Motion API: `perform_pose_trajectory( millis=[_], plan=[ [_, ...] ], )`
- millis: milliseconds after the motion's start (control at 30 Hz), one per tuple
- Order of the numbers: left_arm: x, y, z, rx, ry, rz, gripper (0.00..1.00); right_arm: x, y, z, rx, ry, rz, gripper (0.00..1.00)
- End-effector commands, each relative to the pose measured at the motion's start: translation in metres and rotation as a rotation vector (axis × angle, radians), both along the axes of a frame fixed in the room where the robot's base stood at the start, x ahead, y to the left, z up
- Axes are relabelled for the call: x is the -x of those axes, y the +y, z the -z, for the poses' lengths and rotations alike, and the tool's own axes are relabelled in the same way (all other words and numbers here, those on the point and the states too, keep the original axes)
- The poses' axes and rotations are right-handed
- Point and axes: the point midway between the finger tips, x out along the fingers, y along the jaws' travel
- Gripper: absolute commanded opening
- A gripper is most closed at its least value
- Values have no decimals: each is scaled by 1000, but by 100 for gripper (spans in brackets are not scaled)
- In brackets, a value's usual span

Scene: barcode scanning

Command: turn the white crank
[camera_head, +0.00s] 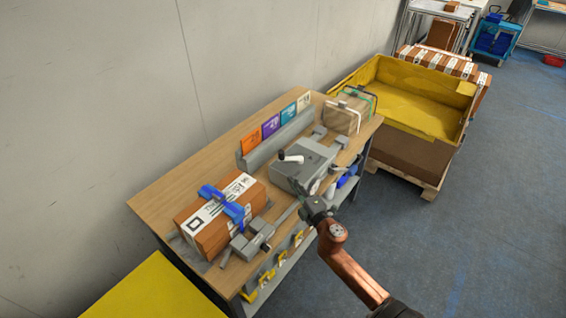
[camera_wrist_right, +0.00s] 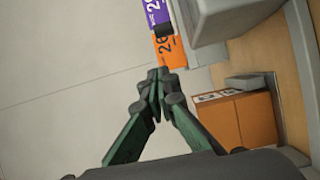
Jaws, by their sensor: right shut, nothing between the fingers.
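The white crank (camera_head: 291,158) sits on top of a grey box-shaped device (camera_head: 305,166) in the middle of the wooden workbench. My right gripper (camera_head: 308,190) is at the front edge of the bench, close to the near side of the device and apart from the crank. In the right wrist view its fingers (camera_wrist_right: 159,78) meet at the tips, with nothing held between them. The crank does not show clearly in the right wrist view. My left gripper is in no view.
A brown box with a blue strap (camera_head: 226,207) lies at the bench's left end, and another strapped box (camera_head: 347,110) stands at the far end. Coloured cards (camera_head: 270,126) stand along the back. A yellow-lined crate (camera_head: 430,120) stands beyond the bench. Floor at right is clear.

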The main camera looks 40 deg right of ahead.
Motion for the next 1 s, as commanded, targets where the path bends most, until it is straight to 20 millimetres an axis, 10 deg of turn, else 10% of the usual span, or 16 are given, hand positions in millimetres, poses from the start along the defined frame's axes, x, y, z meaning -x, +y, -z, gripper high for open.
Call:
perform_pose_trajectory(
  millis=[167, 700, 1000],
  plan=[
    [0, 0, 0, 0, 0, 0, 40, 2, 8, 12, 31, 33, -26, 0],
    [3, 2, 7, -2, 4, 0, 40, -95, -10, 12, 28, 30, -23, 0],
    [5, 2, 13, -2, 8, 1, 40, -113, -40, 12, 27, 31, -22, 0]
  ],
)
